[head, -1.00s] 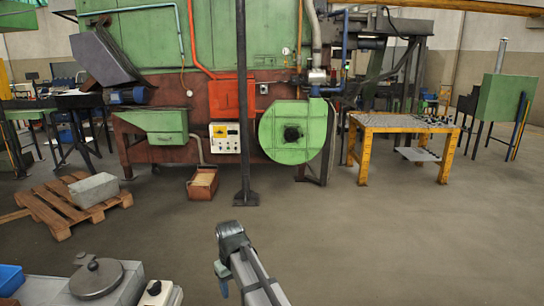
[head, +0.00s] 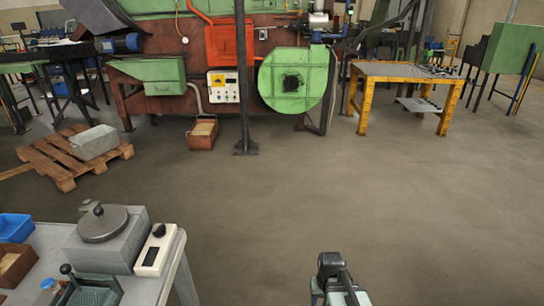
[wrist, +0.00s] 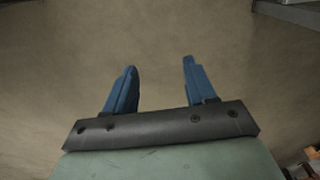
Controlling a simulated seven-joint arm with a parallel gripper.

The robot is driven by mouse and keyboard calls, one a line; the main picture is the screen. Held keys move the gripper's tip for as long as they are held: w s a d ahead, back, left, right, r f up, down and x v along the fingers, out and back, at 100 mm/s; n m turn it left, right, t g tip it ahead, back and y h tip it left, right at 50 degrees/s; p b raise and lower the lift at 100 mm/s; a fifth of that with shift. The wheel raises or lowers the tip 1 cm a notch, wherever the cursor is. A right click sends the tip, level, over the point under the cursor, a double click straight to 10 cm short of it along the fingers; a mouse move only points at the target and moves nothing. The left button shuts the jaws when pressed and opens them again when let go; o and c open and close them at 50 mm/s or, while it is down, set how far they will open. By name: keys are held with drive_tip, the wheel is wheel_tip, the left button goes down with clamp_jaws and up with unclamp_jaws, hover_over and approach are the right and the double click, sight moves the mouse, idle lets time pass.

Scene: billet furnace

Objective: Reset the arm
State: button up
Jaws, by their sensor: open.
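My gripper (wrist: 160,82) shows in the wrist view with its two blue fingers spread apart. It is open, with nothing between the fingers and bare floor beyond them. In the head view, part of my arm shows at the bottom edge, right of the middle, over open floor. The fingers cannot be made out in that view.
Green machinery (head: 297,80) and a yellow table (head: 408,70) stand at the back. The middle floor is clear.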

drive_tip(key=s+f+g, duration=0.3)
drive_tip(key=s+f, duration=0.7)
drive_tip(key=s, duration=0.4)
drive_tip(key=s+f+g, duration=0.3)
drive_tip(key=s+f, duration=0.6)
drive_tip(key=s, duration=0.6)
drive_tip(key=shift+f+g, duration=0.4)
drive_tip(key=shift+a, duration=0.1)
